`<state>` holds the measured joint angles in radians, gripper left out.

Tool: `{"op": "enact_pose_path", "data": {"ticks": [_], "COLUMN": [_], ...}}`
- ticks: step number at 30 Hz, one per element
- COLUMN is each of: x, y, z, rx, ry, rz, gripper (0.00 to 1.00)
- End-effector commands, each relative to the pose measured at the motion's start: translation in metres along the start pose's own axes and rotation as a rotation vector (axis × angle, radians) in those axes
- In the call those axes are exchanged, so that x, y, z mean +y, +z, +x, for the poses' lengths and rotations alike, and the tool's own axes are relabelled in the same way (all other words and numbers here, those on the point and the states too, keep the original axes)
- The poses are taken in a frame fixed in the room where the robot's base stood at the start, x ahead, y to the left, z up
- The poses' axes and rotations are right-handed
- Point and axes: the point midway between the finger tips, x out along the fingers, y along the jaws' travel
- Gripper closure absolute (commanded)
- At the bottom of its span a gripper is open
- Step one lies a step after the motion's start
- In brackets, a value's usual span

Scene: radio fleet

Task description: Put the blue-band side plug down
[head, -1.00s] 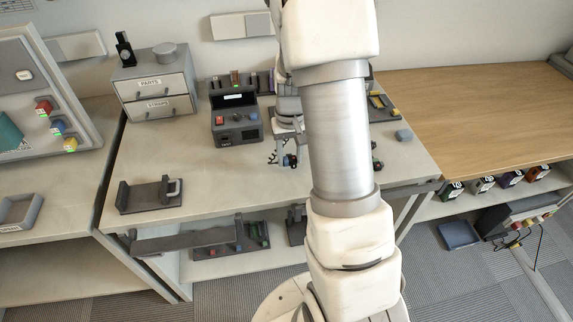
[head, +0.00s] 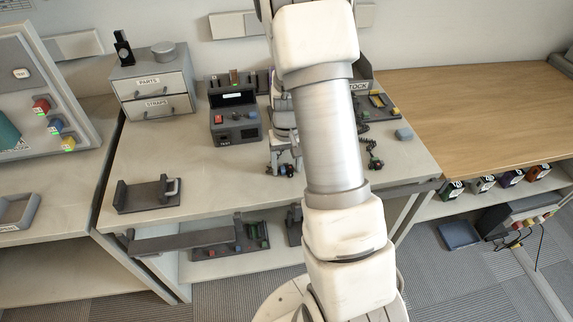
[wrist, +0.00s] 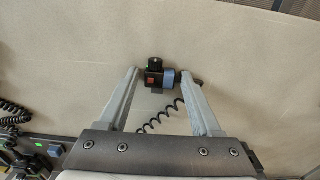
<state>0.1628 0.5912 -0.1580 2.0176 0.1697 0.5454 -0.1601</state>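The blue-band side plug (wrist: 160,78) is a small black body with a red square and a blue band, and a black coiled cord trails from it. In the wrist view it lies on the pale bench top between and just beyond my fingertips. My gripper (wrist: 160,74) is open, with a visible gap between the left finger and the plug. In the head view my gripper (head: 285,165) is low over the bench (head: 225,180) near its front edge, with the plug (head: 282,171) small and dark at the fingertips.
A dark cradle (head: 148,195) sits at the bench's left front. Another coiled cord (head: 374,152) lies to the right. Bare bench lies between the cradle and the gripper.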

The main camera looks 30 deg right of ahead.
Motion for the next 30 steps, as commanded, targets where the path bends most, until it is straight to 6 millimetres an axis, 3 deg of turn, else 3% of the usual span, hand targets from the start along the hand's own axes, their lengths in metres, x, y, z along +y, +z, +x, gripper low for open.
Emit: {"op": "enact_pose_path", "data": {"ticks": [8, 13, 24, 30], "x": [0.000, 0.000, 0.000, 0.000], "y": [0.000, -0.001, -0.001, -0.001], "z": [0.000, -0.011, -0.088, -0.116], "rx": [-0.001, 0.003, 0.004, 0.002], "ry": [0.000, 0.000, 0.000, 0.000], "rz": [0.000, -0.001, -0.001, -0.001], "gripper": [0.24, 0.24, 0.24, 0.24]}}
